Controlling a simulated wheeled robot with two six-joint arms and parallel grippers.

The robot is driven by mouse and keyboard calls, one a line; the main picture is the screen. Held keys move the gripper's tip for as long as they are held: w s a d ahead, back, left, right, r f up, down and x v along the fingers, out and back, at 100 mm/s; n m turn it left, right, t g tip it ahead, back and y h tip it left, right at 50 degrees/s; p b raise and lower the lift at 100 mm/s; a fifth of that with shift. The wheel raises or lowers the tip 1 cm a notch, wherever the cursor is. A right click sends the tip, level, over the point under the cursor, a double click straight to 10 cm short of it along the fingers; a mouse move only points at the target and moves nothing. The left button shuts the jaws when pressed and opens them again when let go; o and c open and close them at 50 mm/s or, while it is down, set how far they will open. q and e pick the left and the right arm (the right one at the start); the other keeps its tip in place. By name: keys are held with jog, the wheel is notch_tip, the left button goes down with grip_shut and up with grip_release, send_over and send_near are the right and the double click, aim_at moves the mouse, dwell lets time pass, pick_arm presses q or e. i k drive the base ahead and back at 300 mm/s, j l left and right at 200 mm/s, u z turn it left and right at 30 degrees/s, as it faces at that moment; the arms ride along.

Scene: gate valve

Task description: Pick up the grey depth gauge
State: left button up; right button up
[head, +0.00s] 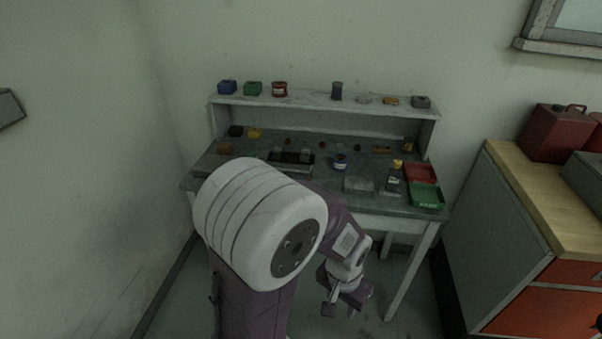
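I cannot make out the grey depth gauge for certain at this size. A flat grey block (358,185) lies near the front of the workbench (280,187), right of its middle. A small dark grey item (421,102) sits at the right end of the raised shelf. My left gripper (341,308) hangs in front of the bench, below its top, apart from everything on it. Its fingers look spread, with nothing seen between them. My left arm hides part of the bench front. My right gripper is not in view.
The shelf (310,101) carries several small coloured items. A dark tray (291,159), a blue-banded tin (340,162), a red bin (421,173) and a green bin (427,195) crowd the bench. A wood-topped cabinet (545,205) with a red can (553,133) stands at right.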

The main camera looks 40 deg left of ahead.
aim_at(390, 187)
jog(key=u, duration=0.7)
jog(key=i+u, duration=0.4)
jog(key=i, duration=0.2)
jog(key=i+l+u, duration=0.15)
jog(key=i+u, duration=0.25)
jog(key=i, duration=0.2)
